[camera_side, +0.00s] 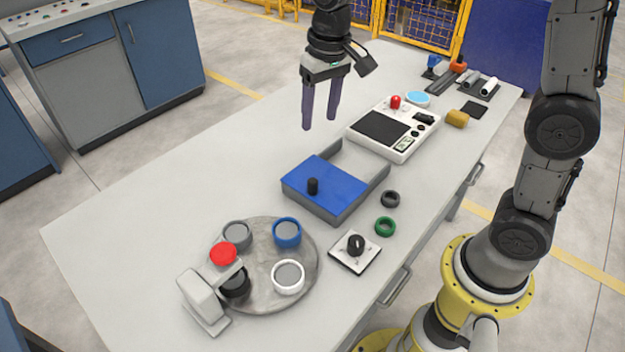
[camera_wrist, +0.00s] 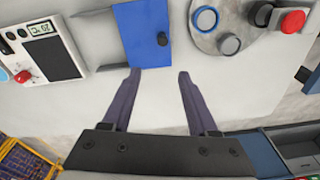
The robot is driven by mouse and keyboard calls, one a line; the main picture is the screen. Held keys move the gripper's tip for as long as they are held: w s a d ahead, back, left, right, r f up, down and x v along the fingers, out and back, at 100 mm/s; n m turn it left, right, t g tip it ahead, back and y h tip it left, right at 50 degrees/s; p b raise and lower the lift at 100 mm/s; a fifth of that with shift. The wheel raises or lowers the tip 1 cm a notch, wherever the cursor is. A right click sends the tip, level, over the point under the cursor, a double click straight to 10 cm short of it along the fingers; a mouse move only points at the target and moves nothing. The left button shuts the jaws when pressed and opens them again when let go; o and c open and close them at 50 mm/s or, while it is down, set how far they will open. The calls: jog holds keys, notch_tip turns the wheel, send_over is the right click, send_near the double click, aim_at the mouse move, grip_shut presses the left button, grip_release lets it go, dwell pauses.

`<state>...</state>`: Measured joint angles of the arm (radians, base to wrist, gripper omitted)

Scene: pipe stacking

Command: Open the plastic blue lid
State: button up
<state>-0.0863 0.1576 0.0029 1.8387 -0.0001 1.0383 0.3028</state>
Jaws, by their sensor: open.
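The blue lid (camera_side: 325,183) lies on the near-left part of a grey box (camera_side: 345,205) on the table. The far-right part of the box is uncovered. A black knob (camera_side: 313,186) stands up from the lid. The lid also shows at the top middle of the wrist view (camera_wrist: 141,30), with its knob (camera_wrist: 162,39) near the right edge. My gripper (camera_side: 319,124) hangs above the table behind the box, fingers pointing down, apart from the lid. Its two fingers (camera_wrist: 158,76) are spread with nothing between them.
A round grey tray (camera_side: 262,262) with several coloured rings stands nearest the camera. A white device with a red button (camera_side: 395,102) stands behind the box. A dark ring (camera_side: 391,199), a green ring (camera_side: 385,226) and a dial plate (camera_side: 354,251) lie to the box's right. The table's left side is clear.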

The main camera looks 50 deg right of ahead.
jog(key=g, duration=0.1)
send_near(312, 180)
notch_tip(312, 180, down, 10)
jog(key=shift+f, duration=0.15)
dwell(0.3)
jog(key=shift+w, duration=0.1)
grip_shut()
dwell(1.3)
